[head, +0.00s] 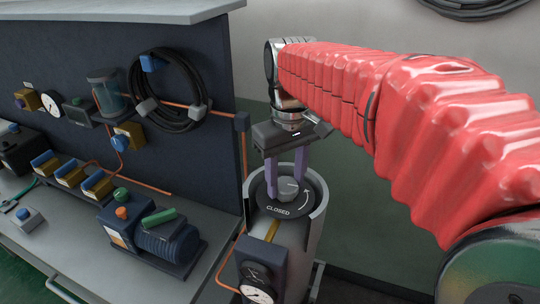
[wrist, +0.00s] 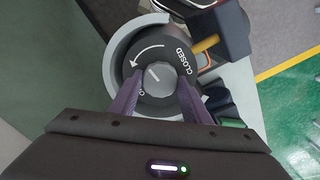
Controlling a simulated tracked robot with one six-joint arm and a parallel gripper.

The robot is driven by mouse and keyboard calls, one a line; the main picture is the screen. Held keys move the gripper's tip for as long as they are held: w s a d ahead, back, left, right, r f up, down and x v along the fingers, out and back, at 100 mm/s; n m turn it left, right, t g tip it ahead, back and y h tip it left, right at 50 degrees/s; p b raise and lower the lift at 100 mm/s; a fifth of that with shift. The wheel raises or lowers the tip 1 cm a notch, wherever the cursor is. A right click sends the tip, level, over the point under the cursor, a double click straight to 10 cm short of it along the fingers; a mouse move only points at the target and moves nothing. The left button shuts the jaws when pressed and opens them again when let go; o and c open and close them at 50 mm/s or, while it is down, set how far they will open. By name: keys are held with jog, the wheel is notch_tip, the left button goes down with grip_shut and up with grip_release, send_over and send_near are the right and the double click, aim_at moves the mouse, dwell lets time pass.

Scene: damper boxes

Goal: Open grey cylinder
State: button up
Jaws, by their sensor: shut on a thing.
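The grey cylinder (head: 312,235) stands upright right of the bench, with a cut-away rim around a dark dial (head: 268,207). The dial reads CLOSED and carries a curved white arrow; it also shows in the wrist view (wrist: 181,92). A round grey knob (head: 289,187) sits at the dial's centre and shows in the wrist view (wrist: 168,78) with a short white line on it. My gripper (head: 285,191) is above the cylinder, its purple fingers reaching down on both sides of the knob, shut on it. A finger hides part of the lettering beside an "O".
A gauge (head: 258,291) and dark box are on the cylinder's front, with a yellow piece (head: 271,230) above. The bench (head: 75,240) at left holds a pump (head: 165,240) and several yellow-blue blocks. A coiled hose (head: 163,90) hangs on the panel. Floor right of the cylinder looks clear.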

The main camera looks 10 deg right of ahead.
aim_at(286, 185)
jog(key=shift+n, duration=1.4)
jog(key=shift+s, duration=0.1)
jog(key=o, duration=1)
jog(key=shift+o, duration=0.2)
notch_tip(286, 185, up, 14)
jog(key=shift+f, duration=0.15)
jog(key=shift+s, duration=0.1)
